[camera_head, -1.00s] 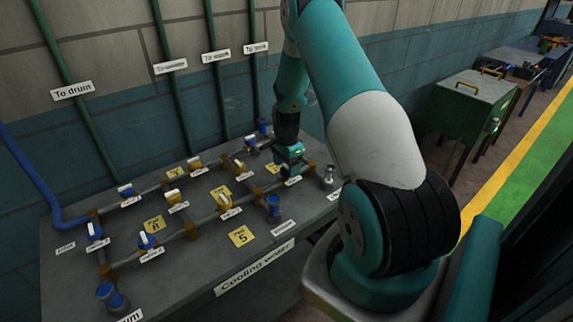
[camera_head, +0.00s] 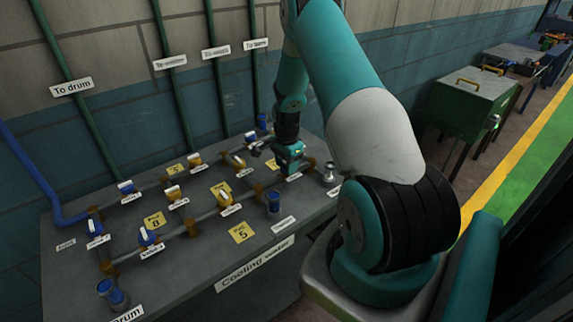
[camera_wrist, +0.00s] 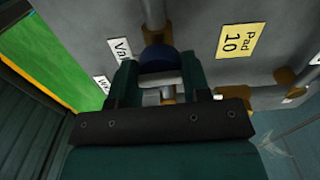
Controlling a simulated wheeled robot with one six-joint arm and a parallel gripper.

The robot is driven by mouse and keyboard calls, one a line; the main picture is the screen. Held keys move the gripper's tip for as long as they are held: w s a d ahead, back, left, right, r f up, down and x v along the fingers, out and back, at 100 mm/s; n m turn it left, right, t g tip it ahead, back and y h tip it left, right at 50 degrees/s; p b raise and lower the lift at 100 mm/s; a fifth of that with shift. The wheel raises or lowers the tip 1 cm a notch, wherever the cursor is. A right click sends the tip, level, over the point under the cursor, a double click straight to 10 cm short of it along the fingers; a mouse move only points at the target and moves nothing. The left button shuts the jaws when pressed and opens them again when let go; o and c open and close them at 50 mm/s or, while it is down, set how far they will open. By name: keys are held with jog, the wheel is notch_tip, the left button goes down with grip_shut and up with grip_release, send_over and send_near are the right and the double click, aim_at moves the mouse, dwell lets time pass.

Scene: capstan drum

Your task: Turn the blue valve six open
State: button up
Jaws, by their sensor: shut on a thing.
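My gripper (camera_head: 290,158) points down at the right end of the pipework on the grey bench. In the wrist view its two teal fingers (camera_wrist: 158,70) are shut on a blue valve (camera_wrist: 158,60), one finger on each side. In the head view the gripper hides this valve.
Several other valves with blue or orange bodies and pale handles, such as one at the left (camera_head: 95,229), sit along the pipes. A yellow "Pad 10" tag (camera_wrist: 240,41) lies beside the held valve. A short blue upright fitting (camera_head: 273,202) stands close by. The wall is behind the bench.

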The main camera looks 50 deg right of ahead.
jog(key=n+b, duration=0.2)
jog(key=n, duration=0.2)
jog(key=shift+n, duration=0.3)
jog(key=n+b, duration=0.1)
jog(key=n, duration=0.3)
jog(key=n+b, duration=0.1)
jog(key=n, duration=0.3)
jog(key=shift+n+b, duration=0.3)
jog(key=shift+n, duration=0.1)
jog(key=shift+n+b, duration=0.35)
jog(key=shift+n, duration=1.65)
jog(key=shift+r, duration=0.1)
jog(key=o, duration=0.9)
notch_tip(320, 180, up, 17)
jog(key=shift+r+b, duration=0.2)
jog(key=shift+b, duration=1.05)
